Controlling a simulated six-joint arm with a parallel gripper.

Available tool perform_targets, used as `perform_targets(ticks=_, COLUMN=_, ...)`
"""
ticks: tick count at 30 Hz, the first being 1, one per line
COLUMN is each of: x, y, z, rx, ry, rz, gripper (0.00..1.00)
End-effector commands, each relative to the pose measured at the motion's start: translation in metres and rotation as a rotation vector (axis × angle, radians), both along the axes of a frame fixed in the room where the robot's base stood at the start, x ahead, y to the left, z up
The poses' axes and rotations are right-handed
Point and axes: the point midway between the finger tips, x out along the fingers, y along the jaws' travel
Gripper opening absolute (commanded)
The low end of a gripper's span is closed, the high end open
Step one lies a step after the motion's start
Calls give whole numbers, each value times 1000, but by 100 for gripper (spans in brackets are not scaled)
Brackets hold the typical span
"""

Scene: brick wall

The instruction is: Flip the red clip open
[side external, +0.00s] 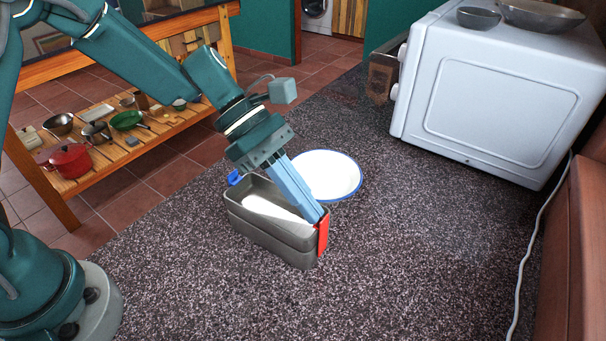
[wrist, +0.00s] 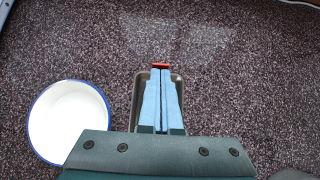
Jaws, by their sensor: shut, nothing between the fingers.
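A grey lunch box (side external: 268,238) with no lid on top stands on the speckled counter, its pale inside showing. The red clip (side external: 323,237) is on its right end, and it also shows in the wrist view (wrist: 161,66) at the far end of the box. A blue clip (side external: 235,178) is on the opposite end. My gripper (side external: 318,216) is shut and empty, tilted down across the box, with its blue fingertips close to the top of the red clip. I cannot tell whether they touch it. In the wrist view my fingers (wrist: 161,75) hide much of the box.
A white plate with a blue rim (side external: 330,174) lies just behind the box. A white appliance (side external: 490,95) stands at the back right with bowls on top. A white cable (side external: 530,250) runs along the right edge. The counter in front is clear.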

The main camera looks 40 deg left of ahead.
Motion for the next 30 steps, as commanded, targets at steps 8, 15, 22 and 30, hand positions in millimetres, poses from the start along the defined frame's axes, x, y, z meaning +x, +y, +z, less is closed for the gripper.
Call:
perform_targets(ticks=8, x=0, y=-5, z=2, rx=46, ry=0, rz=-1, gripper=0)
perform_targets(ticks=15, x=1, y=-9, z=3, rx=92, ry=-2, rz=-3, gripper=0)
perform_targets(ticks=22, x=1, y=-20, z=5, rx=201, ry=-2, rz=-6, gripper=0)
perform_targets(ticks=30, x=2, y=-40, z=5, rx=394, ry=1, rz=-9, gripper=0)
